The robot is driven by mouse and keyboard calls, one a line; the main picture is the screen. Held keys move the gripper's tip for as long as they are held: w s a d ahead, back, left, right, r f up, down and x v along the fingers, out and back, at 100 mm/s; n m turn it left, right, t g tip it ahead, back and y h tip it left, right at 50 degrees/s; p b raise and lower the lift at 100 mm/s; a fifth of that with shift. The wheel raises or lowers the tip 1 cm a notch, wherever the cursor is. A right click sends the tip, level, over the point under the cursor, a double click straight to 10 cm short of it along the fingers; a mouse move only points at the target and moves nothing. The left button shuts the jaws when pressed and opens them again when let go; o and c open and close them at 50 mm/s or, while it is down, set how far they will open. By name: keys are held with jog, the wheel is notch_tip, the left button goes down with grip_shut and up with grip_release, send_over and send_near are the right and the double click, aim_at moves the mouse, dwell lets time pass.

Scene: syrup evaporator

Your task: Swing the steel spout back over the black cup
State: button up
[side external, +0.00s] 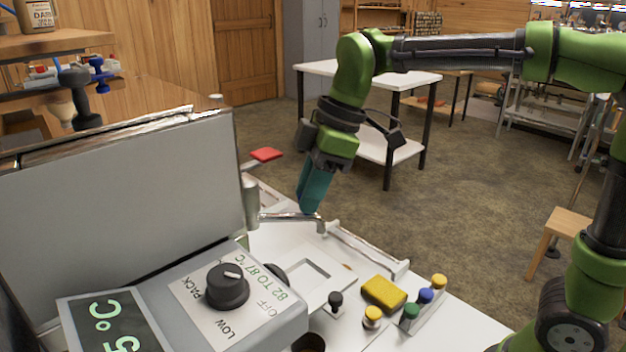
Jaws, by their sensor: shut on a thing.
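The steel spout (283,216) is a thin bright tube. It reaches right from a short grey upright beside the evaporator's grey tank and bends down at its free end. My gripper (309,210) points down with teal fingers shut on the spout near that bend. The fingertips hide part of the tube. A dark round cup-like thing with a brownish inside (308,343) shows at the bottom edge, partly cut off. Another black rounded thing (275,272) is half hidden behind the control box. I cannot tell for certain which is the black cup. The spout's end is apart from both.
The control box (240,313) with a black knob (227,286) stands at front left, below the grey tank (120,195). A yellow sponge (384,293), colour-capped bottles (425,300) and a steel rail (368,250) lie on the white bench, right of the box.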

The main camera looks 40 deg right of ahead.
jog(key=shift+s+a, duration=0.15)
jog(key=shift+s+a, duration=0.7)
jog(key=shift+a, duration=0.2)
jog(key=shift+s+a, duration=0.5)
jog(key=shift+a, duration=0.45)
jog(key=shift+s+a, duration=0.2)
jog(key=shift+a, duration=0.85)
